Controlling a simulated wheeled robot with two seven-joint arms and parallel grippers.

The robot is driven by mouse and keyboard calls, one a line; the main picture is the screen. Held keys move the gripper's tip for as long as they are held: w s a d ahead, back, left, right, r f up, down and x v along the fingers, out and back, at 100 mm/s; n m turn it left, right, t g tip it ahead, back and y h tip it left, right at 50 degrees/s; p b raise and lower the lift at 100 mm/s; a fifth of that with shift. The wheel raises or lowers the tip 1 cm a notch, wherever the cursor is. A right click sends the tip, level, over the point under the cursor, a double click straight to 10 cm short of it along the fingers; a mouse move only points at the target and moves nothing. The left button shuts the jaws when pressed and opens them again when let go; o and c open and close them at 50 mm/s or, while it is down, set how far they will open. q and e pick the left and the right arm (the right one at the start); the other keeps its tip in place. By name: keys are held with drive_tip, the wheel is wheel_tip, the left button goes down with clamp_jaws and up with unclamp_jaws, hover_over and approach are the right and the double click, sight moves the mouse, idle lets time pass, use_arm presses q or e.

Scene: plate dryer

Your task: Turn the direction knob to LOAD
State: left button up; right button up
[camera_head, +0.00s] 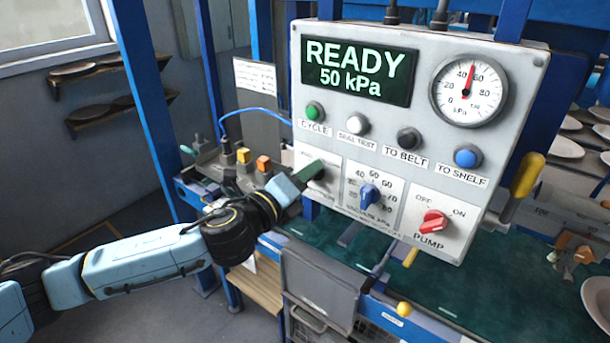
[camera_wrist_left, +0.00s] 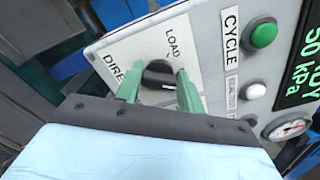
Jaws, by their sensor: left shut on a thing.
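My left gripper (camera_head: 311,170) reaches from the left to the lower left plate of the white control panel (camera_head: 400,123). In the left wrist view its two green fingers (camera_wrist_left: 160,88) stand on either side of the black direction knob (camera_wrist_left: 158,73) and are shut on it. The knob sits on a white plate with the word LOAD (camera_wrist_left: 173,44) near it and part of a DIRECTION label (camera_wrist_left: 122,80) beyond one finger. Which way the knob points is hard to tell. In the head view the gripper hides the knob.
The display (camera_head: 358,70) reads READY 50 kPa. Right of the gripper are a blue vacuum knob (camera_head: 370,196) and a red pump knob (camera_head: 433,222). A green button (camera_head: 315,111) is above. A yellow handle (camera_head: 527,175) sticks out at the panel's right edge.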

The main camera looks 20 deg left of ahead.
use_arm(q)
drive_tip(key=shift+f+n+p, duration=0.15)
drive_tip(key=shift+n+p, duration=1.25)
drive_tip(key=shift+n, duration=2.5)
drive_tip(key=shift+f+n+p, duration=0.15)
drive_tip(key=shift+n+p, duration=1.25)
drive_tip(key=shift+n, duration=2.5)
drive_tip(key=o, duration=1)
drive_tip(key=shift+s, duration=0.1)
drive_tip(key=b+v, duration=0.1)
drive_tip(key=v, duration=1.2)
drive_tip(key=shift+b, duration=0.35)
